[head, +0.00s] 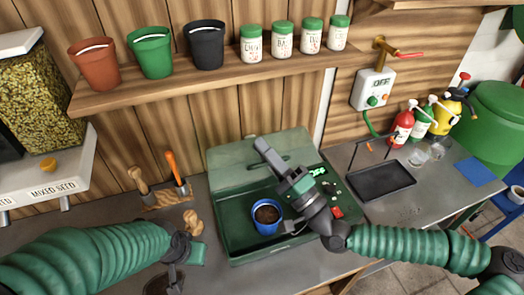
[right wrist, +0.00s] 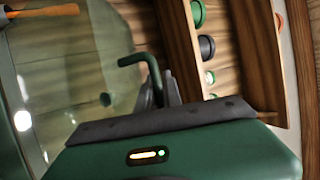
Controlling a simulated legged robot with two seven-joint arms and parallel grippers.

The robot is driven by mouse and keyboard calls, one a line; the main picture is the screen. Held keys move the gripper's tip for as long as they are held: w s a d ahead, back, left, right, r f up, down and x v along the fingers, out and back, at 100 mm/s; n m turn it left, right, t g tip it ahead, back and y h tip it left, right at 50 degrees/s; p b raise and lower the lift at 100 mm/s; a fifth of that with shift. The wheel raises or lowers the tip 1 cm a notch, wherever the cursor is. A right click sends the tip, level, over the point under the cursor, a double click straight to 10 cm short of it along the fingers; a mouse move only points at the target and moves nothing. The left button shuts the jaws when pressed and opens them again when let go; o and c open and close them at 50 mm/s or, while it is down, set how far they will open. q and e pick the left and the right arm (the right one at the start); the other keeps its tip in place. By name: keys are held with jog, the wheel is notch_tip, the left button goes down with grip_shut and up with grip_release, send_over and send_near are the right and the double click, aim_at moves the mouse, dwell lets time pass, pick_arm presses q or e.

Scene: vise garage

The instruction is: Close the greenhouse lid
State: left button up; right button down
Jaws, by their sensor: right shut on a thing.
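The greenhouse is a green box (head: 240,247) on the bench, with a clear greenish lid (head: 228,160) standing open and tilted back toward the wall. A blue pot (head: 266,229) of soil stands inside the box. My right gripper (head: 263,147) reaches over the box to the upper part of the lid. In the right wrist view its fingers (right wrist: 160,92) are shut on the dark green bent lid handle (right wrist: 143,61); the exact grip is partly hidden. My left gripper (head: 176,272) is low at the left, apart from the greenhouse; its fingers are unclear.
A shelf (head: 190,88) with pots and seed jars runs above the lid. Hand tools stand in a wooden holder (head: 166,197) left of the box. A black tray (head: 381,181) and spray bottles are at the right.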

dwell(0.3)
jog(key=c, duration=1.8)
grip_release()
jog(key=shift+c, duration=0.2)
pick_arm(q)
jog(key=shift+w+f, duration=0.1)
jog(key=shift+w, duration=0.05)
pick_arm(e)
jog(key=o, duration=0.3)
jog(key=shift+w+f, duration=0.1)
jog(key=shift+w, duration=0.05)
jog(key=shift+o, duration=0.2)
